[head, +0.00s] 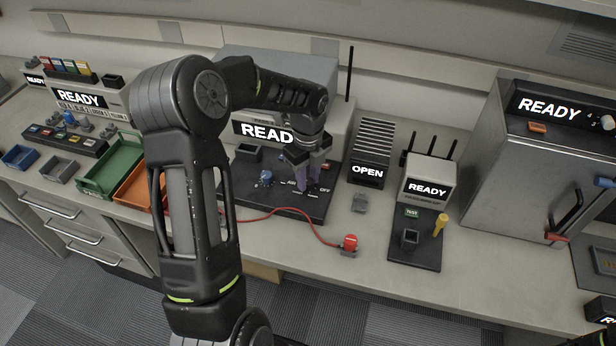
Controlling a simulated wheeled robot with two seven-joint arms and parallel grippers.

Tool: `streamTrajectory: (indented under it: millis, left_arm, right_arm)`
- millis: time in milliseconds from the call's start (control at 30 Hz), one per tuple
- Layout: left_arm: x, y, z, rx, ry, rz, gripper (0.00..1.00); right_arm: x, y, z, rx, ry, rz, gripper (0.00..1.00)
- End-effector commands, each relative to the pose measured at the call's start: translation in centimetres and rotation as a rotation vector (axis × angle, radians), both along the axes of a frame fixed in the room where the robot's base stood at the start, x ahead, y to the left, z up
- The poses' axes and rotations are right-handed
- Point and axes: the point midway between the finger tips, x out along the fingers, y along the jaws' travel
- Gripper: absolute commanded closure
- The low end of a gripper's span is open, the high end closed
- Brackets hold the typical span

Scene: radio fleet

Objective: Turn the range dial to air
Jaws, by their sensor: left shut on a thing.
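My left arm comes in from the left and reaches over the black panel (275,206) in front of the large grey radio unit with a READY display (262,131). My left gripper (309,188) points down at the right part of this panel, shut on the range dial there. The fingers hide most of the dial, so I cannot tell which way its pointer faces.
A blue knob (265,177) sits left on the same panel. A red cable runs to a red plug (349,243) at the front. Right are an OPEN unit (368,170), a READY box (430,180) and a metal cabinet (515,165). Green (90,187) and orange trays lie left.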

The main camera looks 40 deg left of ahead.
Motion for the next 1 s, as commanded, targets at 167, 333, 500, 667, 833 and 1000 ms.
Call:
streamTrajectory:
  millis: [167,333,500,667,833,1000]
  left_arm:
    - [0.1,0.0,0.1,0.001,-0.003,-0.002,0.64]
    - [0.1,0.0,0.0,0.001,-0.001,-0.001,0.51]
    - [0.0,0.0,0.0,0.001,0.0,0.0,0.51]
    - [0.1,0.0,0.5,0.001,-0.002,0.0,0.51]
    - [0.1,0.1,2.4,0.003,-0.005,0.0,0.51]
    - [0.1,0.0,5.4,0.003,-0.006,0.0,0.51]
  right_arm:
    - [0.0,0.0,0.0,0.0,0.0,0.0,0.64]
    - [0.0,0.0,0.0,0.0,0.0,0.0,0.64]
    - [0.0,0.0,0.0,0.0,0.0,0.0,0.64]
    - [0.0,0.0,-0.1,0.0,0.0,0.0,0.64]
    - [0.0,0.0,-0.4,0.001,-0.001,0.001,0.64]
    - [0.1,0.0,-0.7,0.002,-0.003,0.001,0.64]
